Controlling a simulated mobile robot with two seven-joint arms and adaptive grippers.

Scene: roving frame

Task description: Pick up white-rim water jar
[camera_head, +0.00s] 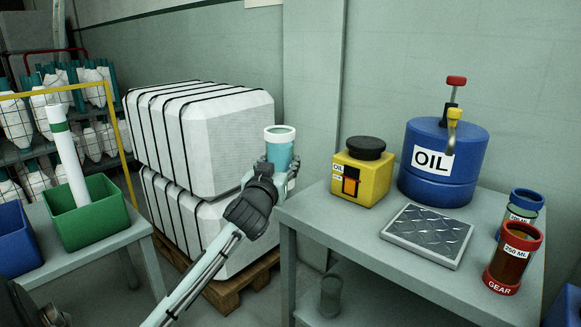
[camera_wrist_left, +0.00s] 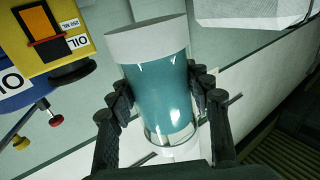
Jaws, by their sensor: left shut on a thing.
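The white-rim water jar (camera_head: 279,148) is a clear cylinder with blue-green water and a white rim. My left gripper (camera_head: 276,168) is shut on it, and holds it upright in the air beside the left edge of the right-hand table. In the left wrist view the jar (camera_wrist_left: 158,85) fills the middle, with the fingers of my left gripper (camera_wrist_left: 163,95) on both its sides. The lower part of the jar is partly hidden by the gripper in the head view. My right gripper is not in view.
The right-hand table (camera_head: 335,215) carries a yellow oil can (camera_head: 375,168), a blue oil drum (camera_head: 440,165), a metal plate (camera_head: 427,235) and two labelled jars (camera_head: 514,258). White wrapped blocks (camera_head: 215,140) on a pallet stand behind. A green bin (camera_head: 88,218) is at left.

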